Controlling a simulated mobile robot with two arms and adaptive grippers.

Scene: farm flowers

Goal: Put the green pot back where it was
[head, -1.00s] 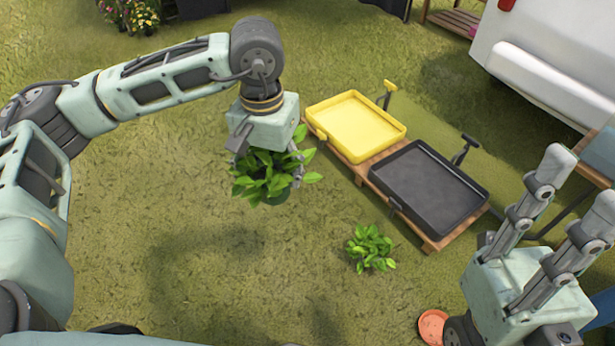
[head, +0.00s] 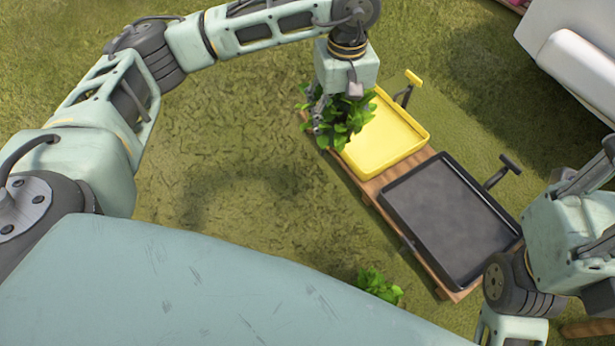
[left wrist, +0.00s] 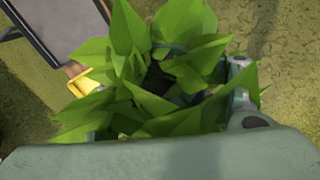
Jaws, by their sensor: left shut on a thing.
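My left gripper (head: 333,106) is shut on the potted leafy plant (head: 347,122) and holds it beside and partly over the near left edge of the yellow tray (head: 378,150). Leaves hide nearly all of the green pot in the head view. In the left wrist view the leaves (left wrist: 150,90) fill the middle, with a grey finger (left wrist: 243,105) on the right side. I cannot tell the height of the pot above the tray. My right gripper (head: 595,205) is at the right edge, its fingers cut off by the frame.
A dark grey tray (head: 450,215) lies beside the yellow one on a wooden pallet (head: 373,190); it looks empty. Another leafy plant (head: 378,286) is on the grass, partly hidden by my body. A white vehicle-like body (head: 580,60) stands at the upper right. Open grass lies left of the pallet.

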